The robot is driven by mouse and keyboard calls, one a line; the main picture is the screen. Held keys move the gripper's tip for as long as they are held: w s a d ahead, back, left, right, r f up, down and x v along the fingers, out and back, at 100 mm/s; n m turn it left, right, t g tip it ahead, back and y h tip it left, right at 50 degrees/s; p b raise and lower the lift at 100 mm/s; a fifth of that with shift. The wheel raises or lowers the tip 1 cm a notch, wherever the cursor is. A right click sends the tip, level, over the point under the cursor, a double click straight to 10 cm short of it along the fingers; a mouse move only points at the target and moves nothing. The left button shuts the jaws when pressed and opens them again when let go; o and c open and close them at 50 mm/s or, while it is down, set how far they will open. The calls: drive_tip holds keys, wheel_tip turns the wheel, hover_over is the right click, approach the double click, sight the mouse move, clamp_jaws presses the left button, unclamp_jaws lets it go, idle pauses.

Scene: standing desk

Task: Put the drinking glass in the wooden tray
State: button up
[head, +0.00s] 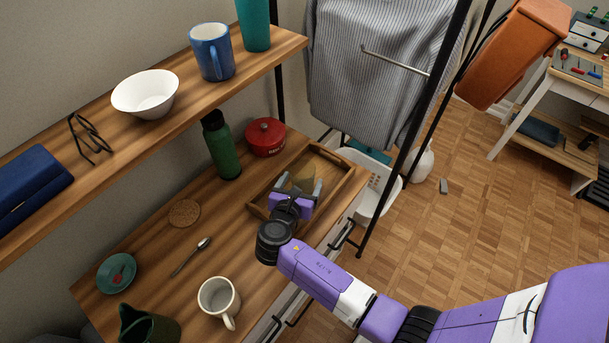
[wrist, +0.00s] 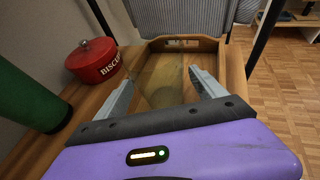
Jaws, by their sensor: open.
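The wooden tray (head: 326,166) lies on the desk's lower top, near its right end. It fills the middle of the wrist view (wrist: 235,72). A clear drinking glass (head: 303,176) shows faintly inside the tray. In the wrist view the glass (wrist: 160,82) is a see-through shape between and beyond the fingertips; whether it stands upright or leans is hard to tell. My gripper (head: 296,190) is over the tray with its fingers apart on either side of the glass. The wrist view shows the open fingers (wrist: 163,82) with a gap between them.
A red biscuit tin (head: 266,137) and a green bottle (head: 221,146) stand left of the tray. A cork coaster (head: 184,213), spoon (head: 191,257) and cream mug (head: 218,299) lie nearer. An upper shelf (head: 110,145) overhangs the back. A clothes rack stands at right.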

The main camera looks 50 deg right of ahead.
sight(300, 186)
drive_tip(key=v, duration=0.7)
drive_tip(key=shift+a+r, duration=0.15)
drive_tip(key=shift+a, duration=0.05)
